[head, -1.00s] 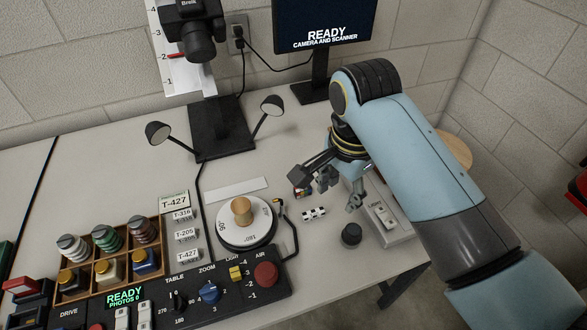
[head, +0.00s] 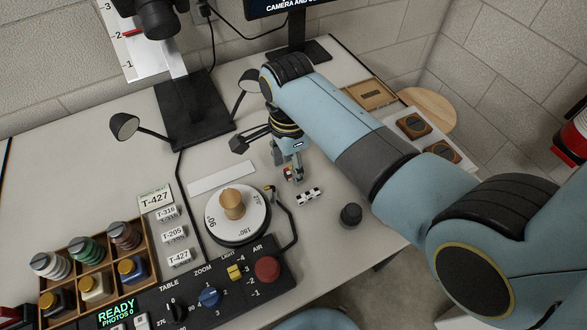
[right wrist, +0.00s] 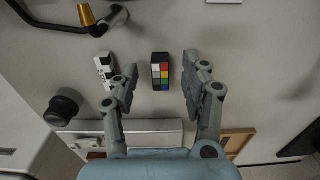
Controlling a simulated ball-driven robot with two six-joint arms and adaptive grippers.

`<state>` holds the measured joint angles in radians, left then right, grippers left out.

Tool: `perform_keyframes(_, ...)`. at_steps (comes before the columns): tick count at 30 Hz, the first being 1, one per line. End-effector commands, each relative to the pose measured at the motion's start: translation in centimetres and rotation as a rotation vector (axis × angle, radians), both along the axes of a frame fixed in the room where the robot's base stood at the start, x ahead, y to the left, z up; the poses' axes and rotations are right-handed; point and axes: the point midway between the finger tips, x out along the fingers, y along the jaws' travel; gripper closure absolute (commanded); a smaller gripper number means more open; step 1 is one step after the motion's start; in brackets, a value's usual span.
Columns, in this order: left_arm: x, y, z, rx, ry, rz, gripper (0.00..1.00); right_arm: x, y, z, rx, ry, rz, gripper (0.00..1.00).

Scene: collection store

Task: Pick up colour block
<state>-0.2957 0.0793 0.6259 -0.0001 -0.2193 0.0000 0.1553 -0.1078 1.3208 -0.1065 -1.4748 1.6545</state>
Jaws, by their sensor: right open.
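The colour block (right wrist: 160,72) is a small dark block with several coloured squares on its face. In the right wrist view it lies on the table between the two fingers of my right gripper (right wrist: 160,85), with a gap on each side. In the head view the colour block (head: 287,172) is small and partly hidden by my right gripper (head: 287,160), which points down over it. The right gripper is open and holds nothing. My left gripper is not in view.
A black-and-white scale block (head: 309,197) lies close beside the colour block. A black knob (head: 350,214) stands to the right. A turntable (head: 236,230) with a wooden piece and a bent arm is at left.

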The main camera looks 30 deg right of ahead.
Motion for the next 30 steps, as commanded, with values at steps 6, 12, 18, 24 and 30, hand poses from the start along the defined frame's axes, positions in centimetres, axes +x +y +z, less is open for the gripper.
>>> perform_keyframes(6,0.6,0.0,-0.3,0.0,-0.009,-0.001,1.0,0.0,-0.1,-1.8,-0.001,-0.001,-0.001,0.54)
perform_keyframes(12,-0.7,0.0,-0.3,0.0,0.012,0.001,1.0,0.0,-0.1,-1.8,-0.001,-0.001,-0.001,0.56)
perform_keyframes(18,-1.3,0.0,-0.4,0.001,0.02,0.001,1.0,0.0,-0.1,-1.8,0.0,-0.001,0.0,0.83)
perform_keyframes(24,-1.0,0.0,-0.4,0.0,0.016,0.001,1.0,0.0,0.0,-1.8,0.0,-0.001,0.0,1.0)
perform_keyframes(30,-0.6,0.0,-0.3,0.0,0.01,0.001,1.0,0.0,0.0,-1.7,0.0,-0.002,0.0,1.0)
